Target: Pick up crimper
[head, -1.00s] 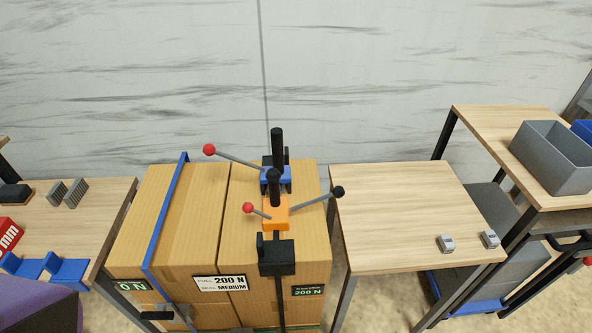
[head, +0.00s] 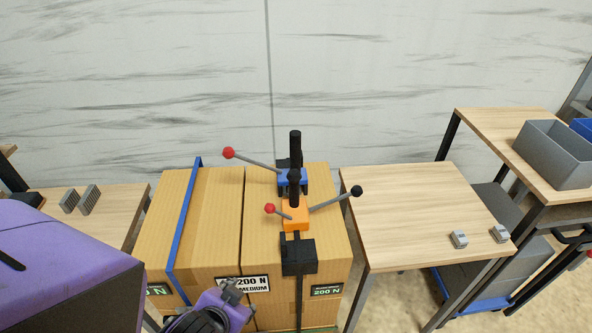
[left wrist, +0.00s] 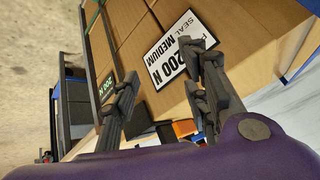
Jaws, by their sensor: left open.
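Strapping tools stand on the cartons (head: 195,230): a blue-based one (head: 290,178) with a red-knobbed lever behind, and an orange-bodied one (head: 296,212) with levers ending in red and black knobs in front. A black block (head: 298,256) sits at the front edge over a black strap. I cannot tell for sure which is the crimper. My left gripper (head: 232,291) is in front of the cartons, left of and below the tools. In the left wrist view its fingers (left wrist: 160,95) are apart and empty; the orange tool (left wrist: 185,128) shows partly behind them. My right gripper is not in view.
A blue strap (head: 185,220) runs over the left carton. A wooden table (head: 420,210) with two small grey parts (head: 459,239) stands right of the cartons. A grey bin (head: 553,155) is on a higher table. Another table (head: 115,215) is partly hidden behind my left arm.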

